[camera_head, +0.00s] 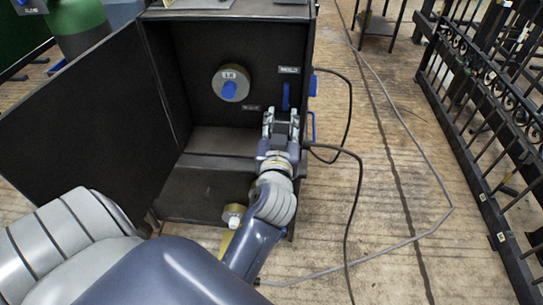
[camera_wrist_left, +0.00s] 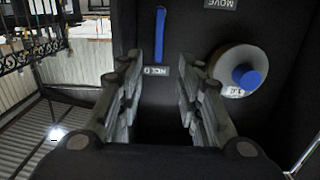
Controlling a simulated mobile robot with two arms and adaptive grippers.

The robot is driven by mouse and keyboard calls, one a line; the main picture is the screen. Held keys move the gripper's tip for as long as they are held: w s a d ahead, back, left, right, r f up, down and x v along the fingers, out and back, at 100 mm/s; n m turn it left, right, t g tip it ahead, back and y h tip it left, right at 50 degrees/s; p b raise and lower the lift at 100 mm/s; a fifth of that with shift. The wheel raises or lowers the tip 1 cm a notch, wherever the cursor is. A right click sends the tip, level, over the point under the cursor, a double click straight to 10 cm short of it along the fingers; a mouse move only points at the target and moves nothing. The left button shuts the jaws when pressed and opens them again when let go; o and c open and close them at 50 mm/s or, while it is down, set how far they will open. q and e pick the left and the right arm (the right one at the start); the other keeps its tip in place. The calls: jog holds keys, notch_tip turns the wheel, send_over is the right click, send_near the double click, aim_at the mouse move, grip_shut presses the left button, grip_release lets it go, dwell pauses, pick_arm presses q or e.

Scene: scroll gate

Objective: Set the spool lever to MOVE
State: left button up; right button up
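The spool lever is a blue bar (camera_head: 286,96) on the dark inner back wall of the open cabinet. It stands upright, its upper end close below the HOLD label (camera_head: 289,70). A second small label (camera_head: 251,108), too blurred to read here, sits lower left; the wrist view shows a MOVE label (camera_wrist_left: 222,4) upside down. The spool (camera_head: 231,83) with its blue hub is left of the lever. My left gripper (camera_head: 282,117) is open and empty just below and in front of the lever. In the left wrist view the lever (camera_wrist_left: 160,34) shows beyond the gap between the fingers. My right gripper is out of view.
The cabinet door (camera_head: 90,110) stands open at the left. Blue handles (camera_head: 312,85) and black cables (camera_head: 350,105) are on the cabinet's right side. A black iron gate (camera_head: 490,120) stands far right. Wooden floor between them is mostly clear, with a grey cable (camera_head: 430,170) lying across.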

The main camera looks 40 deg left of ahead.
pick_arm(q)
jog(key=s+d+f+m+g+h, duration=0.2)
jog(key=s+f, duration=0.4)
jog(key=f, duration=0.4)
jog(key=s+d+f+m+g+h+p, duration=0.1)
jog(key=s+d+f+m+g+h, duration=0.2)
jog(key=f, duration=0.8)
jog(key=s+d+g+h, duration=0.2)
jog(key=s+g, duration=0.1)
jog(key=s, duration=0.1)
jog(key=shift+s+m, duration=0.25)
jog(key=shift+m, duration=0.05)
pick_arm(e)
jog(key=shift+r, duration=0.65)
